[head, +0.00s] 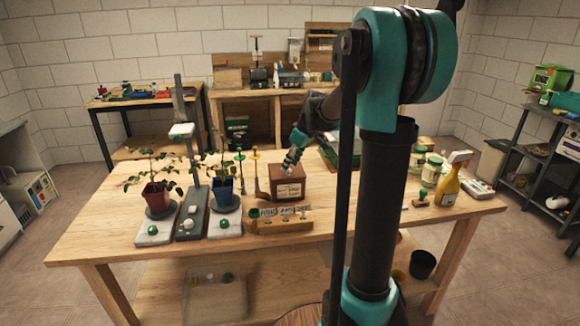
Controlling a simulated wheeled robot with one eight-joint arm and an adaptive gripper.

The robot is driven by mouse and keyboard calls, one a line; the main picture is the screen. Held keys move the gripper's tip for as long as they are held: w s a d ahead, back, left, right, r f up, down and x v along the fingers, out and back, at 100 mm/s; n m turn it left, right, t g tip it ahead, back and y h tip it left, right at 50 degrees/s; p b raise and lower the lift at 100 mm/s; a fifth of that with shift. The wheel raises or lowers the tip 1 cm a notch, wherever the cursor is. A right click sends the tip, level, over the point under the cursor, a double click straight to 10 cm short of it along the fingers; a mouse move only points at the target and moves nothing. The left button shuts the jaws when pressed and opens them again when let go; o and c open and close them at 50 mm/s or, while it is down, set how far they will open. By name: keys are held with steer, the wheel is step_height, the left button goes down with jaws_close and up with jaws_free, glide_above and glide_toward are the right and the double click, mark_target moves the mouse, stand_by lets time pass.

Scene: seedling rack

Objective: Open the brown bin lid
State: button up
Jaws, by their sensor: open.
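A brown bin (287,190) with a pale label on its front stands on the wooden table in the head view. Its lid (280,173) looks flat and closed, though the picture is small here. My gripper (289,167) is right above the bin, reaching down over the lid's far right part. Its fingers are open and nothing shows held in them. I cannot tell whether the fingertips touch the lid.
A red-potted plant (156,194) and a blue-potted plant (222,186) stand to the left. A yellow spray bottle (447,189) stands at the right. The table's front left is clear.

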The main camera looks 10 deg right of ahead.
steer(key=shift+x, duration=0.75)
steer(key=shift+c, duration=0.3)
jaws_close()
